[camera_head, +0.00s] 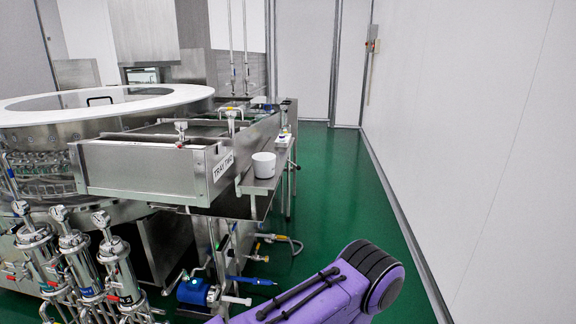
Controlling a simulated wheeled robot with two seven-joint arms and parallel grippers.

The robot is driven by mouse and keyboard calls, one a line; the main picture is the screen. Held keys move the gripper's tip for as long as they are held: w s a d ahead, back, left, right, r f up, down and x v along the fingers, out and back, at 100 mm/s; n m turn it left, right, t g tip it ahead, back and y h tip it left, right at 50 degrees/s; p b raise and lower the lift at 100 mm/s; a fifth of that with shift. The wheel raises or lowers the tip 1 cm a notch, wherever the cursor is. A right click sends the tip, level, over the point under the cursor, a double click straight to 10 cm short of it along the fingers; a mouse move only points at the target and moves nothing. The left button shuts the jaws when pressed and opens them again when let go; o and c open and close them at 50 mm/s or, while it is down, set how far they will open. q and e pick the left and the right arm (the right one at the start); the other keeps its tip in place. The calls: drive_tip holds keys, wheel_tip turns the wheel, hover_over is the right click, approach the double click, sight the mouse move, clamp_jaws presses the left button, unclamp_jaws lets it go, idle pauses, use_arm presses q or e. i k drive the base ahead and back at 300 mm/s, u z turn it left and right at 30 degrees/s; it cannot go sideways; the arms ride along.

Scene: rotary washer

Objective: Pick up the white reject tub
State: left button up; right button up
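The white reject tub (264,165) is a small, plain, round white container. It stands upright on a narrow steel side shelf (258,188) along the right side of the washer's conveyor. My purple arm link is in the lower right, well in front of and below the tub. Neither of my grippers shows in this view, and nothing is touching the tub.
The steel tray end (140,170) of the conveyor juts out left of the tub. The round washer (20,118) fills the left. Steel filter housings (75,255) and a blue pump (193,292) stand low in front. Green floor (335,190) is clear between shelf and white wall (470,110).

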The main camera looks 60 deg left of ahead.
sight(264, 163)
drive_tip(key=u, duration=0.05)
drive_tip(key=i, duration=1.25)
drive_tip(key=u, duration=2.15)
